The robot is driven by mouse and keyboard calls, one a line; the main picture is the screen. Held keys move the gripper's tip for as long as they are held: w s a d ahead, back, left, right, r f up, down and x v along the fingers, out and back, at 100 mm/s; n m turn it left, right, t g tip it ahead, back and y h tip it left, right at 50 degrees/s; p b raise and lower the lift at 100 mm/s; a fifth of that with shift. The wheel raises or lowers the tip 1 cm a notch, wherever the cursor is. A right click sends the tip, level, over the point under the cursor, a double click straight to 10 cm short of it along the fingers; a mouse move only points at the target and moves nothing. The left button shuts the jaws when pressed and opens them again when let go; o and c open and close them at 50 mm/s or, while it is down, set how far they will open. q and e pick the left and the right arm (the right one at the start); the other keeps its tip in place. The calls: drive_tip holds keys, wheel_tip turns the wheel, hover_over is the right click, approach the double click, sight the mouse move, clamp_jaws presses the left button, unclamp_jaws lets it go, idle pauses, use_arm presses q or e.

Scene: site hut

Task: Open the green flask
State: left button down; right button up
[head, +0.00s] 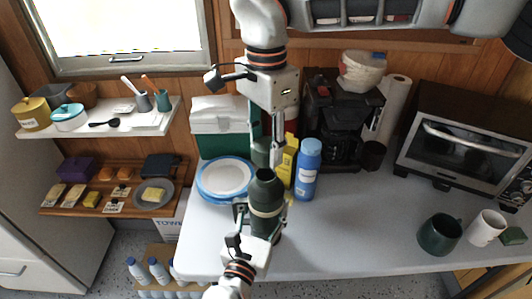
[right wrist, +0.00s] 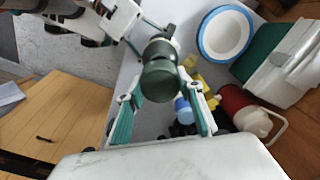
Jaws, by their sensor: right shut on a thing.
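The dark green flask (head: 267,192) stands upright near the counter's left front part, with a pale band round its body. My left gripper (head: 264,209), reaching in from below in the head view, has its fingers on both sides of the flask body and appears shut on it. My right gripper (head: 264,160) points down from above and is shut on the green lid (head: 261,151), which looks raised just above the flask's neck. In the right wrist view the lid (right wrist: 159,80) sits between the teal finger pads and hides part of the flask (right wrist: 160,47).
Close behind the flask stand a yellow box (head: 288,160) and a blue bottle (head: 307,170). Blue-rimmed plates (head: 203,186) lie to the left, before a green-and-white cooler (head: 218,115). A coffee maker (head: 320,108) stands behind. The counter (head: 360,225) is clear between flask and green mug (head: 440,236).

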use_arm(q)
drive_tip(key=c, duration=0.7)
unclamp_jaws()
drive_tip(key=shift+c, duration=0.2)
